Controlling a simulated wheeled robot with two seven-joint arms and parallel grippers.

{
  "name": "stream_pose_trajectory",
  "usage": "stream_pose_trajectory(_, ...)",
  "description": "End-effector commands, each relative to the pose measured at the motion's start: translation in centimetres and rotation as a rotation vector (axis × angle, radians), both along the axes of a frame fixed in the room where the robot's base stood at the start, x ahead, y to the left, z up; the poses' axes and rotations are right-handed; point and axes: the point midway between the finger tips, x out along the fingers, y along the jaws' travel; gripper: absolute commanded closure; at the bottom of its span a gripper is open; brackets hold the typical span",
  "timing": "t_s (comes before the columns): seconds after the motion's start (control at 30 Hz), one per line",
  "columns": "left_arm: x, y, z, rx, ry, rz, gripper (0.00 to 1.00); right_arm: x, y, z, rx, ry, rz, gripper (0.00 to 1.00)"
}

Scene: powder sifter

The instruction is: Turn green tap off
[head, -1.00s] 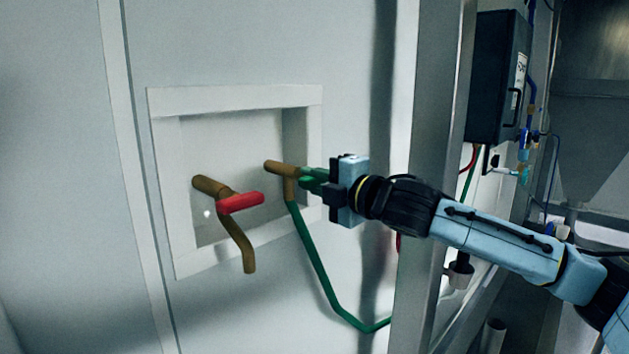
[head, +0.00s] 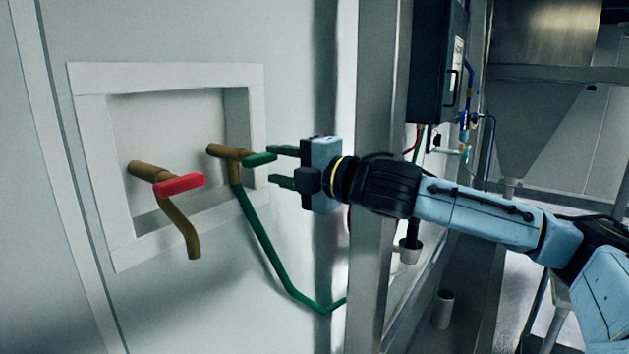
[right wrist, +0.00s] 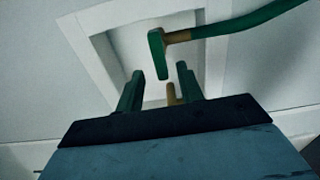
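The green tap handle (head: 259,160) is on a brown pipe (head: 226,152) in the wall recess. It points right, toward my right gripper, and lies crosswise to the green hose. My right gripper (head: 271,167) is open and empty, its green fingers spread one above the other just right of the handle. In the right wrist view the handle (right wrist: 158,54) shows just beyond the open fingertips (right wrist: 160,78), and no contact is visible. My left gripper is in neither current view.
A red-handled tap (head: 180,185) with a bent brown spout stands left in the same recess (head: 92,160). The green hose (head: 266,245) runs down and right from the green tap. A metal post (head: 378,150) stands right of the recess, behind my right arm.

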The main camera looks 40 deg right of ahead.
Motion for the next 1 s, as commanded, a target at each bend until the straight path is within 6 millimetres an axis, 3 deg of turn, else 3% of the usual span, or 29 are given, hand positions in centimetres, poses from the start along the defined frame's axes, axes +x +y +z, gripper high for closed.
stream_pose_trajectory(0.2,0.0,0.0,-1.9,0.000,0.000,0.000,0.64,-3.7,-1.4,-0.4,-0.003,0.001,-0.003,0.63)
stream_pose_trajectory(0.43,0.0,0.0,-3.1,0.000,0.000,0.000,0.64,-6.3,-2.3,-0.2,-0.003,-0.001,-0.003,0.63)
stream_pose_trajectory(0.63,0.0,0.0,-3.6,0.000,0.000,0.000,0.64,-7.3,-2.6,-0.1,0.000,0.001,-0.001,0.63)
stream_pose_trajectory(1.0,0.0,0.0,-3.6,0.000,0.000,0.000,0.64,-7.5,-2.6,0.0,0.001,0.000,0.001,0.63)
